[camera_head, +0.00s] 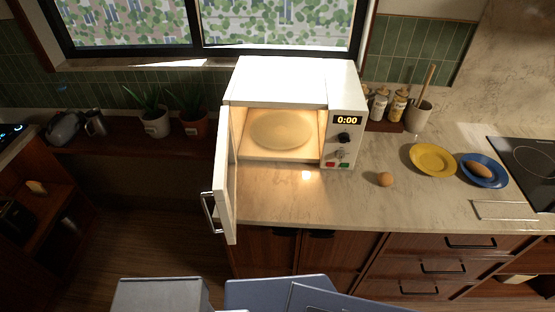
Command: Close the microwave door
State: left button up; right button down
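A white microwave (280,82) stands on the stone counter with its display reading 0:00. Its door (228,185) hangs wide open on the left side, swung out toward me and past the counter's front edge. The metal door handle (209,212) is on the door's left-facing side, near its free edge. The lit cavity is open and its turntable (280,130) looks empty. Neither of my grippers is in view; only grey-blue parts of my body show at the bottom edge.
An egg (385,179), a yellow plate (433,160) and a blue plate (483,170) with a brown item sit right of the microwave. Bottles and a utensil pot (418,116) stand behind. Potted plants (155,122) are at left. The counter (300,200) before the microwave is clear.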

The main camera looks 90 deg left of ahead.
aim_at(224, 185)
jog(key=k+j+z, duration=0.1)
jog(key=k+z, duration=0.25)
jog(key=k, duration=0.2)
jog(key=k+z, duration=0.35)
jog(key=k, duration=0.2)
jog(key=k+l+z, duration=0.2)
jog(key=k+z, duration=0.15)
jog(key=k, duration=0.15)
jog(key=k+z, duration=0.25)
jog(key=k, duration=0.55)
jog(key=u, duration=2.55)
